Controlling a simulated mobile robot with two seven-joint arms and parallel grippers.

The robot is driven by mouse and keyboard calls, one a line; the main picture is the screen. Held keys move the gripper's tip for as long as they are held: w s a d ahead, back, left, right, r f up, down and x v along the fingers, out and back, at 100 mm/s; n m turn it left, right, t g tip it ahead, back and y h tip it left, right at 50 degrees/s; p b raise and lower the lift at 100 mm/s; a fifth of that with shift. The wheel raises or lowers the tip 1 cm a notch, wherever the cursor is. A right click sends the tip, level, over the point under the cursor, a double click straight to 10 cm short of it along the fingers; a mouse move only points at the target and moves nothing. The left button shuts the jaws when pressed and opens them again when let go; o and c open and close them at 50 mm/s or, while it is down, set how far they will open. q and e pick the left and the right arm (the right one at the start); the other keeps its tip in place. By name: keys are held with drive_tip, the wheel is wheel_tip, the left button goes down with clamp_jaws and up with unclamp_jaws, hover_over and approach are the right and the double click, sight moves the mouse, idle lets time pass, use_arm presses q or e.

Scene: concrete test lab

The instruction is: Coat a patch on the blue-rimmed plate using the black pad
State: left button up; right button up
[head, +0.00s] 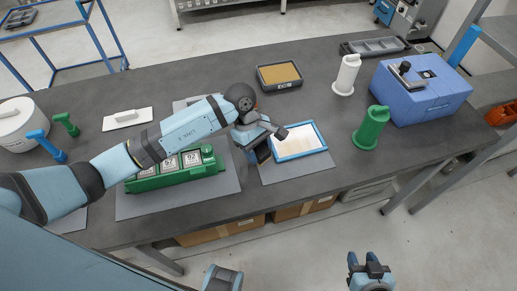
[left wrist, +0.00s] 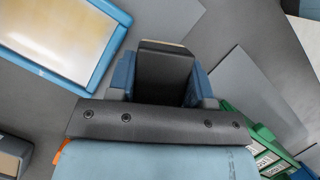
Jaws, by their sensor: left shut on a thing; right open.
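The blue-rimmed plate (head: 299,141) lies on a grey mat right of my left gripper. Its surface is pale with a faint tan tint, and part of it fills the upper left of the left wrist view (left wrist: 62,32). My left gripper (head: 262,148) is at the plate's left edge, shut on the black pad (left wrist: 165,72), a dark block between the blue fingers. The pad's underside is hidden, and I cannot tell whether it touches anything. My right gripper (head: 369,262) is open and empty, off the table's front edge.
A dark tray with tan filling (head: 279,75) stands behind the plate. A green rack with numbered labels (head: 175,170) is under my left arm. White (head: 346,75) and green (head: 370,128) handled objects and a blue box (head: 421,88) stand to the right.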

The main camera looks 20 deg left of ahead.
use_arm(q)
drive_tip(key=shift+f+b, duration=1.25)
drive_tip(key=shift+f, duration=0.05)
